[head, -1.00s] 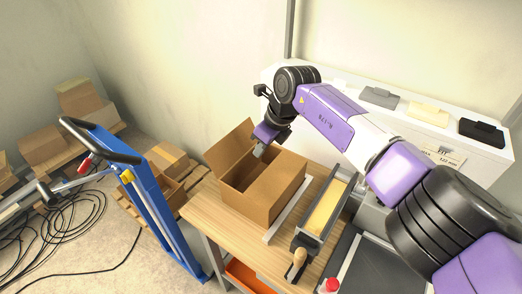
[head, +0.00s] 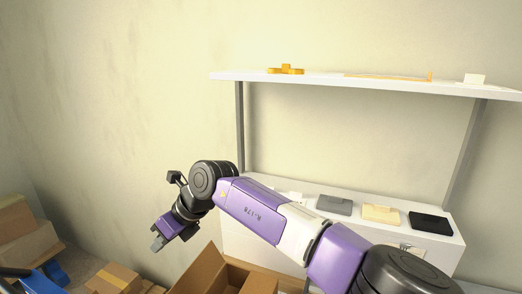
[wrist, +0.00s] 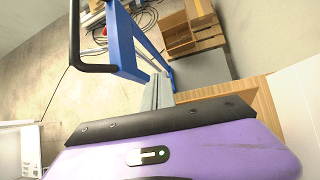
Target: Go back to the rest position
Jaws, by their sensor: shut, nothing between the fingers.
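My gripper (head: 158,241) hangs at the end of my purple arm in the head view, left of and above the open cardboard box (head: 205,271). It is shut and empty, clear of the box. The box shows only its upper part with a raised flap; the rest is cut off by the bottom edge. In the wrist view my gripper's grey fingers (wrist: 158,92) point over the floor beside a wooden table edge (wrist: 266,100).
A white cabinet (head: 330,232) with grey, cream and black pieces on top stands behind my arm. A white shelf (head: 350,82) is above it. A blue pallet truck (wrist: 118,42) and cardboard boxes (wrist: 180,35) on a pallet stand on the floor.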

